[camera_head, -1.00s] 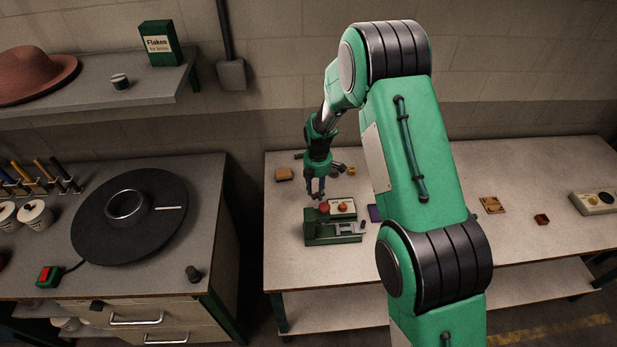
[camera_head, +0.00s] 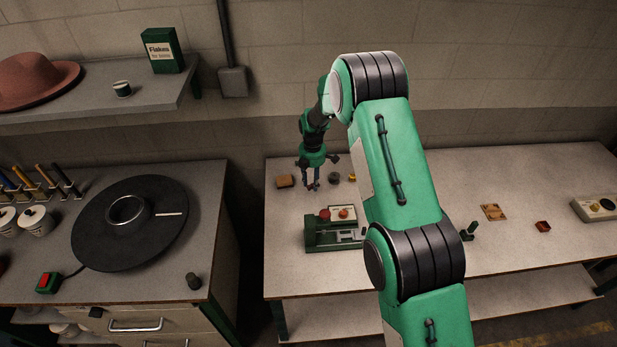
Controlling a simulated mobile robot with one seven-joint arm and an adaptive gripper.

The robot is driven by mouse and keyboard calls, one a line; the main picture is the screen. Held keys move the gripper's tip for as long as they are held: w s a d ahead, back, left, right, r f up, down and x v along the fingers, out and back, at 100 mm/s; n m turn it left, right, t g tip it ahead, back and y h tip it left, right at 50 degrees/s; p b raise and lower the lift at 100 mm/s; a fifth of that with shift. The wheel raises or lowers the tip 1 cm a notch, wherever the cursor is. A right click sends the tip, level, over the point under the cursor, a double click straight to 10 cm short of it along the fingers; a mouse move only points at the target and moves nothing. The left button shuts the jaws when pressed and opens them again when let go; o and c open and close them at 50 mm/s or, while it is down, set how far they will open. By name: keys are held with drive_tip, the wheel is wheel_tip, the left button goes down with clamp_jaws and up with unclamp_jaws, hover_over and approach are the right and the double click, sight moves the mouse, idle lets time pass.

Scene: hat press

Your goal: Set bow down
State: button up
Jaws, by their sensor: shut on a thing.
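My gripper (camera_head: 311,186) is low over the left part of the right-hand workbench (camera_head: 520,180), behind the small green press (camera_head: 322,235). Its fingers point down and are shut on the bow. The bow is very small at this distance and mostly covered by the fingers, so its shape and colour cannot be made out. I cannot tell whether it touches the bench.
A brown block (camera_head: 285,181) lies left of my gripper; a dark round piece (camera_head: 334,178) and a yellow piece (camera_head: 352,177) lie to its right. The press carries a red knob (camera_head: 324,214). My arm hides the bench's middle.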

hover_over(309, 182)
drive_tip(key=shift+w+a+f, duration=0.1)
drive_tip(key=shift+w+f, duration=0.05)
drive_tip(key=shift+f, duration=0.15)
drive_tip(key=shift+f, duration=0.15)
idle(0.3)
drive_tip(key=shift+f, duration=1.6)
drive_tip(key=shift+f, duration=0.15)
drive_tip(key=o, duration=0.8)
wheel_tip(309, 182, up, 12)
drive_tip(key=shift+r, duration=0.2)
